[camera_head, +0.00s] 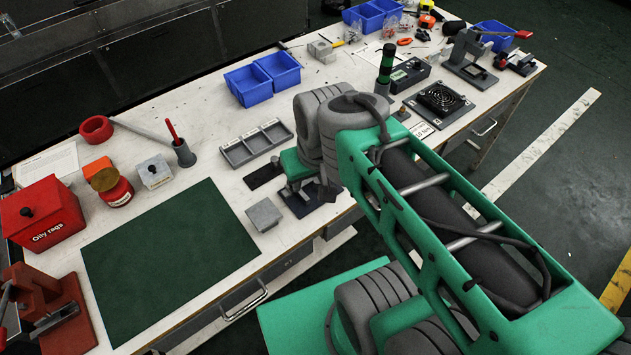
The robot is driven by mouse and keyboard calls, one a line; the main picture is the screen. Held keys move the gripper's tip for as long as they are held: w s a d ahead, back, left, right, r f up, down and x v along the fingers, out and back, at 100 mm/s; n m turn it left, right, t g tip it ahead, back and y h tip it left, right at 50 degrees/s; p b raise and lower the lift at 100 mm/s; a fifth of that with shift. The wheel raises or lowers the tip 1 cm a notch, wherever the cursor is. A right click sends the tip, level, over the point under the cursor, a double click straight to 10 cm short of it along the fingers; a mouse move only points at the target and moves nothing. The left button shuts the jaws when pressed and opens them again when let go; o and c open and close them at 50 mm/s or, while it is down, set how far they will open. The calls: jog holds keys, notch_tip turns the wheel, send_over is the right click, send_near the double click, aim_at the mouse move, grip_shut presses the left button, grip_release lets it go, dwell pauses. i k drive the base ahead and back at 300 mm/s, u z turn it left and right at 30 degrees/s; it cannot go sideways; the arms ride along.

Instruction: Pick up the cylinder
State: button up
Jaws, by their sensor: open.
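My gripper (308,192) shows only in part below my grey wrist joints, low over the front edge of the workbench. It is dark and open, and I see nothing held in it. An upright dark cylinder with green bands (386,64) stands at the back right of the bench, beyond my arm and apart from my gripper. Its lower end is partly hidden. I cannot tell for certain that this is the task's cylinder. A grey cylindrical cup (183,153) with a red stick in it stands on the left half.
Near my gripper are a grey compartment tray (237,157) and a grey metal block (264,215). Blue bins (250,86) stand behind. The dark green mat (168,258) is bare. A red oily-rags box (42,222) stands far left.

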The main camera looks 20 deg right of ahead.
aim_at(317, 183)
jog(key=u, duration=0.6)
jog(key=k, duration=0.35)
jog(key=u, duration=1.4)
